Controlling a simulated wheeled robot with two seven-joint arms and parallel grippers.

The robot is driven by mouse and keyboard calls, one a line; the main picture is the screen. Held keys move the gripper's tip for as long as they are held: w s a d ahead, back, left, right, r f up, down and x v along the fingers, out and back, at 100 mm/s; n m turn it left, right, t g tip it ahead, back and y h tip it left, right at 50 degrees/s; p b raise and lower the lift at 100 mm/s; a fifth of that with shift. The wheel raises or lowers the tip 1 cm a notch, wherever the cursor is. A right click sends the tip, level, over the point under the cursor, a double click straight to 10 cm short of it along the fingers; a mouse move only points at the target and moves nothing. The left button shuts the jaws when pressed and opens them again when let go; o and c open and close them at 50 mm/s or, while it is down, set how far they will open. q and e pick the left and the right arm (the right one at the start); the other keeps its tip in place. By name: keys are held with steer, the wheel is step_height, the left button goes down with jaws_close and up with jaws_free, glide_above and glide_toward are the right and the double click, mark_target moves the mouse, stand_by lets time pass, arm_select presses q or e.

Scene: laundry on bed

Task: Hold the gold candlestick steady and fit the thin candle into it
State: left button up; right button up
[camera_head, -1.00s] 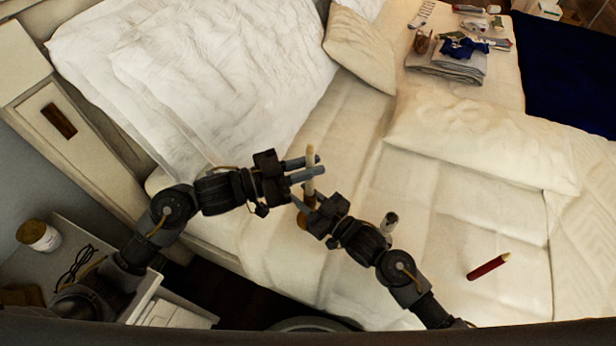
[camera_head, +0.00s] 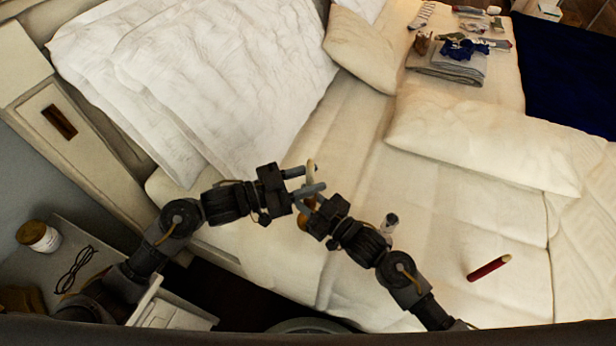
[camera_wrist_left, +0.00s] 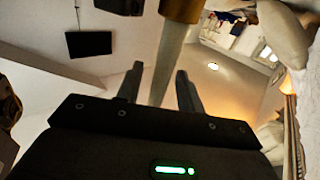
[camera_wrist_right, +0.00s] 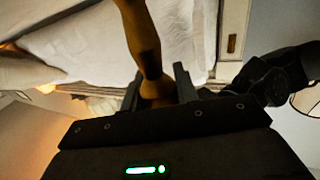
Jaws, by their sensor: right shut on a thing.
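The thin pale candle (camera_head: 311,165) stands up between the fingers of my left gripper (camera_head: 314,179). In the left wrist view the candle (camera_wrist_left: 168,55) has space beside both fingers, so that gripper is open around it. Its end meets the gold rim of the candlestick (camera_wrist_left: 180,8); how deep it sits inside is hidden. My right gripper (camera_head: 312,204) is shut on the gold candlestick (camera_head: 303,221) just below. In the right wrist view the candlestick's stem (camera_wrist_right: 138,30) runs up from between the fingers.
A small silvery cylinder (camera_head: 390,222) is beside my right arm. Folded laundry (camera_head: 448,66) is at the back. Glasses (camera_head: 76,268) and a jar (camera_head: 38,236) are on the nightstand. The middle of the bed is clear.

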arm_select(q)
steer(key=shift+r, duration=0.2)
steer(key=v, duration=1.2)
arm_select(e)
steer(key=o, duration=1.2)
steer(key=shift+c, duration=0.2)
steer(key=shift+s+d, duration=0.1)
steer(key=v, duration=1.1)
steer(key=shift+s+d, duration=0.2)
steer(key=shift+d, duration=0.1)
arm_select(q)
steer(key=shift+s, duration=0.1)
